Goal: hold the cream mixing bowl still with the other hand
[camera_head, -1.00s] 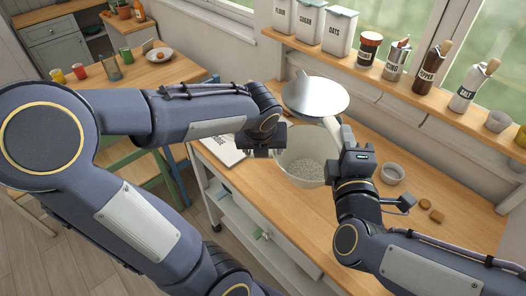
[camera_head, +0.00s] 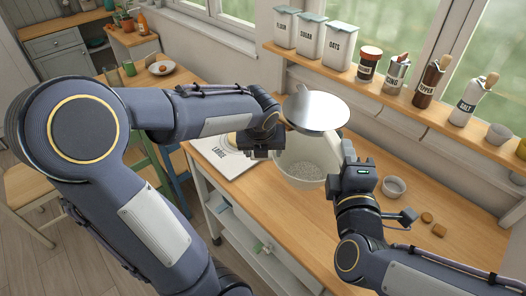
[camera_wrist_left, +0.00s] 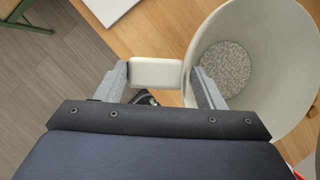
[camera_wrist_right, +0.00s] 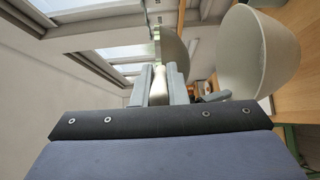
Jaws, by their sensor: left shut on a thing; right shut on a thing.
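The cream mixing bowl (camera_head: 300,178) stands on the wooden counter with grey speckled contents in its bottom. It also fills the right of the left wrist view (camera_wrist_left: 288,80). My left gripper (camera_wrist_left: 155,78) is shut on the bowl's cream side handle (camera_wrist_left: 156,72); in the head view this gripper (camera_head: 266,145) sits at the bowl's left side. My right gripper (camera_head: 346,160) is shut on the pale handle (camera_wrist_right: 160,85) of a shiny metal pan-like utensil (camera_head: 316,110). Its round metal part is above the bowl's far rim and hides part of it.
An open book or card (camera_head: 222,157) lies left of the bowl. A small grey bowl (camera_head: 394,187) and small brown pieces (camera_head: 438,230) lie to the right. Canisters (camera_head: 311,37) and bottles (camera_head: 430,85) line the sill shelf behind. The counter front right is mostly clear.

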